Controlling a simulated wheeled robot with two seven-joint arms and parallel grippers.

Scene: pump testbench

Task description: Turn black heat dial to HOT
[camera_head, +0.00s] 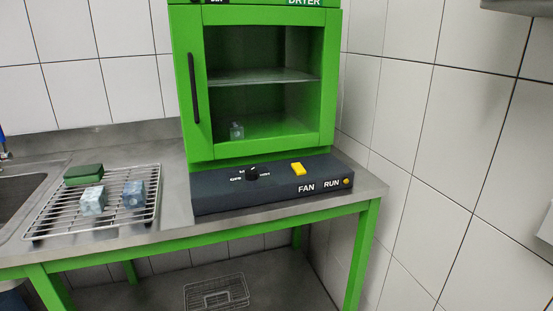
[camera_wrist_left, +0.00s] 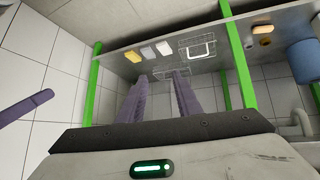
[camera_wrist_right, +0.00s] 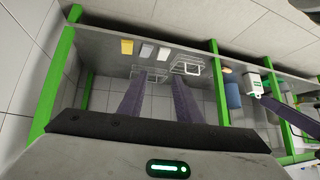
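The black heat dial (camera_head: 252,174) sits on the left part of the dark control panel (camera_head: 225,198) below the green dryer (camera_head: 187,120). Small white labels surround it, too small to read surely; I cannot tell where its pointer stands. Neither gripper is in the head view, and neither is at the dial. My left gripper (camera_wrist_left: 159,78) shows two purple fingers apart, open and empty, in the left wrist view. My right gripper (camera_wrist_right: 158,77) is likewise open and empty in the right wrist view. The dial is not seen in the wrist views.
A yellow switch (camera_head: 298,169) and a small yellow button (camera_head: 347,182) are on the panel. A wire rack (camera_head: 65,222) left of it holds a green sponge (camera_head: 84,174) and two bluish blocks. The dryer door is shut. A wire basket (camera_head: 216,292) lies below. A tiled wall stands right.

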